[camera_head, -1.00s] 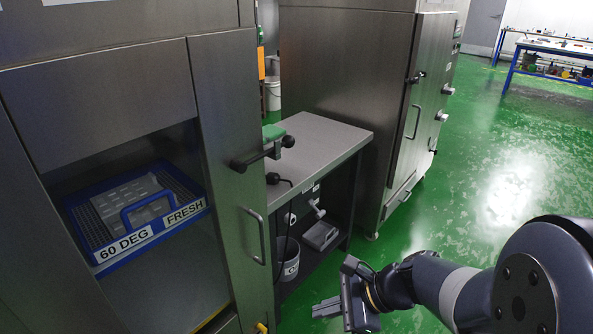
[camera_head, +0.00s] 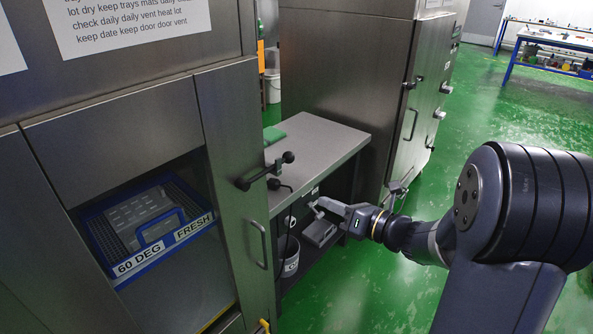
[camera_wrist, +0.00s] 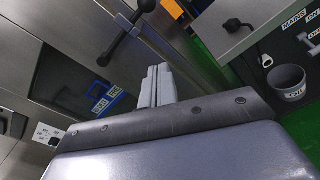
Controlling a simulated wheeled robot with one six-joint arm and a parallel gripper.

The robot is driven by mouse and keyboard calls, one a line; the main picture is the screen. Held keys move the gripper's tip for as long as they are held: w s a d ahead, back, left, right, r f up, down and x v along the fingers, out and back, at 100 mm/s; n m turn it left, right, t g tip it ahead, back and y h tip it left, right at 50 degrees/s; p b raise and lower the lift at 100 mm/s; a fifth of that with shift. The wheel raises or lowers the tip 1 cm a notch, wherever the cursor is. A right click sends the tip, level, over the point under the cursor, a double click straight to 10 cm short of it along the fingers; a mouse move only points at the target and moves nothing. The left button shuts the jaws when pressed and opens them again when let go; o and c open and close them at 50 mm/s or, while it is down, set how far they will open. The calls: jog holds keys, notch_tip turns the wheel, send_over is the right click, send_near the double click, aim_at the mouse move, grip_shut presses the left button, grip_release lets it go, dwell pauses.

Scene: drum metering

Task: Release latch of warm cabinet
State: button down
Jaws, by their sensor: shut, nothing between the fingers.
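A steel cabinet (camera_head: 115,120) stands on the left. Its narrow door (camera_head: 235,150) has a vertical handle (camera_head: 260,243) and a dark latch lever (camera_head: 258,178) with black ball ends near the door's right edge. The latch lever also shows at the top of the wrist view (camera_wrist: 125,36). My gripper (camera_head: 322,204) is shut and empty, to the right of and lower than the latch in the head view, apart from it. In the wrist view its closed grey fingers (camera_wrist: 155,82) point toward the cabinet front, below the lever.
A blue tray (camera_head: 137,268) marked 60 DEG and FRESH sits inside the cabinet. A grey bench (camera_head: 318,140) stands right of the door, with a white bucket (camera_head: 290,266) below. A second steel cabinet (camera_head: 345,70) stands behind. Green floor on the right is open.

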aim_at(270, 169)
jog(key=w+a+r+p, duration=0.1)
jog(key=w+a+r, duration=0.1)
jog(key=w+a, duration=0.5)
jog(key=shift+w+a+r+p, duration=0.3)
jog(key=shift+w+r, duration=0.05)
jog(key=shift+w, duration=0.35)
jog(key=shift+r, duration=0.1)
